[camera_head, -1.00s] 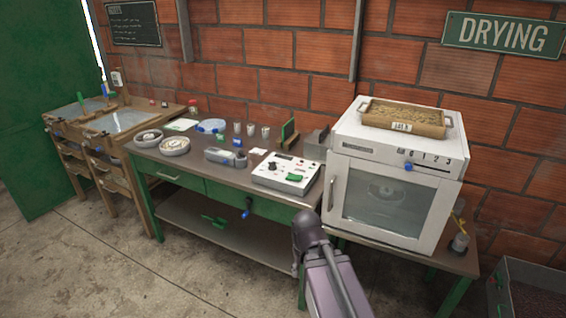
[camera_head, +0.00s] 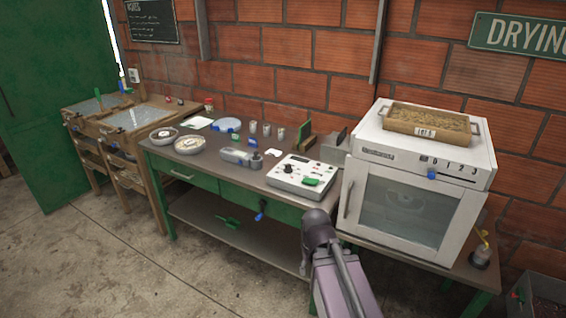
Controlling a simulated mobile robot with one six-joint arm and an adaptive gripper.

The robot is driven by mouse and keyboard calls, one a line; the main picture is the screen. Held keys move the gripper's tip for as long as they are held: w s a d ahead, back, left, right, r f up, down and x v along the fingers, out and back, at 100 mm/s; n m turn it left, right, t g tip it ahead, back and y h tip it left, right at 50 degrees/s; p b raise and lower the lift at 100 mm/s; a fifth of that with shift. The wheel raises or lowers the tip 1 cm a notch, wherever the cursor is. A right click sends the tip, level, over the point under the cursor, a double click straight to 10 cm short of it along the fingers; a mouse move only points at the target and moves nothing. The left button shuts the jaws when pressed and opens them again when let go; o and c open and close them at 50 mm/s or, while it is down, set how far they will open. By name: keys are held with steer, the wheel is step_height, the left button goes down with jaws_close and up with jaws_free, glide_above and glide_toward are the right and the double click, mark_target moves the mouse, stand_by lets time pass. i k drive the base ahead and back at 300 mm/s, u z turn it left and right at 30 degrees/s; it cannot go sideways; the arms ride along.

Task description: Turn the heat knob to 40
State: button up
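A white drying oven (camera_head: 408,210) with a glass door stands at the right on the table. A blue knob (camera_head: 432,173) sits on its upper front edge, near a scale marked 0 1 2 3. A white control box (camera_head: 305,183) on the bench left of the oven carries a dark round knob (camera_head: 289,169) and a green part. I cannot tell which knob is the heat knob, and no 40 mark is readable. My purple-grey arm link rises at the bottom centre, in front of the bench. My gripper is not in view.
A tray of grain (camera_head: 428,122) rests on top of the oven. The bench (camera_head: 212,172) holds round dishes, small cups, a grey device (camera_head: 240,158) and a green upright piece. A crate (camera_head: 540,300) stands at the lower right. The floor in front at left is clear.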

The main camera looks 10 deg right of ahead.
mark_target(288, 169)
steer(key=i, duration=0.85)
steer(key=z, duration=0.05)
